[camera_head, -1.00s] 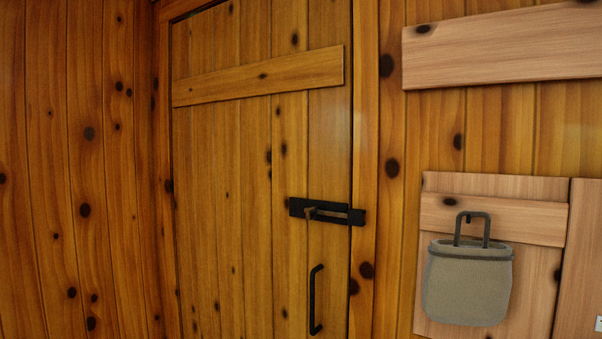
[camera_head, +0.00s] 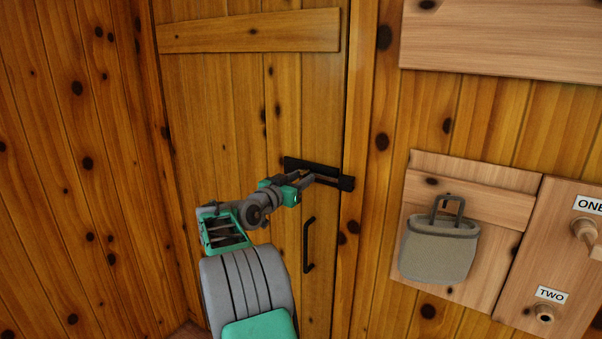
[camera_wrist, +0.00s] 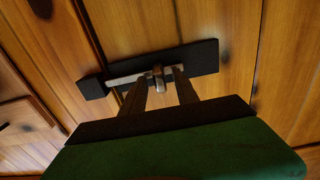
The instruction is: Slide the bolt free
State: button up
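A dark bolt plate (camera_head: 312,166) is fixed to the wooden door (camera_head: 225,120). In the wrist view the same plate (camera_wrist: 205,57) carries a pale sliding bar (camera_wrist: 130,75) with a small brownish knob (camera_wrist: 158,76). The bar reaches into a dark keeper block (camera_wrist: 92,88), which is on the door frame in the head view (camera_head: 347,184). My gripper (camera_wrist: 159,78) has its two fingers on either side of the knob, with a gap showing, so it looks open. Contact with the knob cannot be told. In the head view my gripper (camera_head: 317,178) partly hides the bolt.
A black door handle (camera_head: 308,245) is below the bolt. A grey-green bag (camera_head: 438,248) hangs on a panel to the right. Further right is a board (camera_head: 560,250) with pegs labelled ONE and TWO. A corner wall (camera_head: 75,180) is on the left.

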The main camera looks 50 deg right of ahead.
jog(key=shift+c, duration=0.2)
grip_shut()
jog(key=shift+w, duration=0.1)
dwell(1.2)
